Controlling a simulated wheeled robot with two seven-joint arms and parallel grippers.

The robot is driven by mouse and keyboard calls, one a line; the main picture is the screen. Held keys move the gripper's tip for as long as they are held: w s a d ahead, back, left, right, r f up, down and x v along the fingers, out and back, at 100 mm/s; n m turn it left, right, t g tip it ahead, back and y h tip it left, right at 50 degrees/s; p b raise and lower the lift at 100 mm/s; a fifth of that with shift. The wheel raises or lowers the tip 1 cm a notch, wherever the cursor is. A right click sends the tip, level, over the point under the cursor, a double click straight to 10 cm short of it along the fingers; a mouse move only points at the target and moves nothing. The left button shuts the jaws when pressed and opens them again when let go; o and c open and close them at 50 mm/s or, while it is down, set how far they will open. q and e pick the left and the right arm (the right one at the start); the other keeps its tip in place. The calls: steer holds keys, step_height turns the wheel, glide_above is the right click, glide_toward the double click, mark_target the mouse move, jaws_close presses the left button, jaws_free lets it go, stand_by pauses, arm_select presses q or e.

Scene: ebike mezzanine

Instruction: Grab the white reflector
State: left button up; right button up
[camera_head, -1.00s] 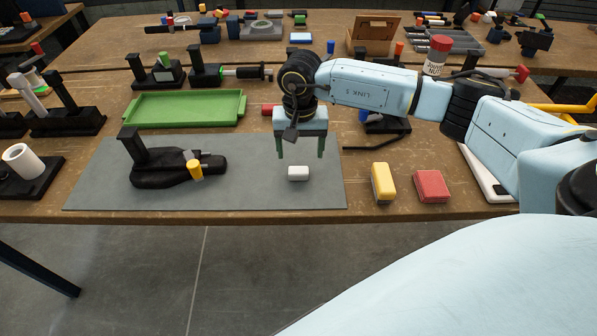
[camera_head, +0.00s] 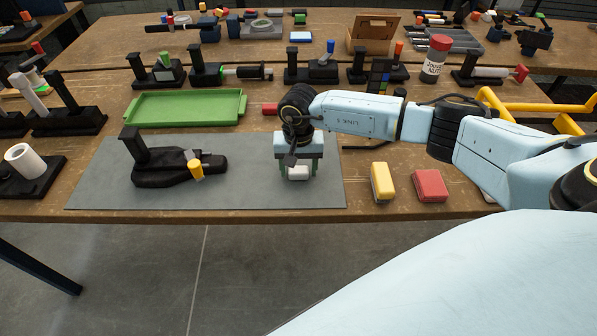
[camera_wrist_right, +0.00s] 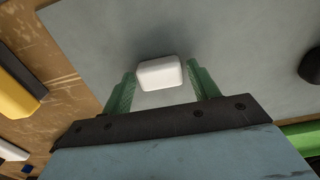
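The white reflector (camera_head: 298,173) is a small rounded white block lying on the grey mat (camera_head: 240,190). My right gripper (camera_head: 298,172) is pointed down over it, with green fingers at its left and right sides. In the right wrist view the reflector (camera_wrist_right: 160,74) lies between the two open fingers (camera_wrist_right: 160,88), near their tips, with a gap visible on each side. The gripper body hides a little of the reflector's back edge in the head view. My left gripper is not in view.
A yellow block (camera_head: 382,182) and a red block (camera_head: 429,186) sit right of the mat. A black holder with a yellow-ended part (camera_head: 170,172) stands on the mat's left. A green tray (camera_head: 185,109) lies behind. The mat's middle is clear.

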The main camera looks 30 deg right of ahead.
steer(key=c, duration=0.7)
steer(key=shift+c, duration=0.2)
steer(key=shift+r, duration=0.15)
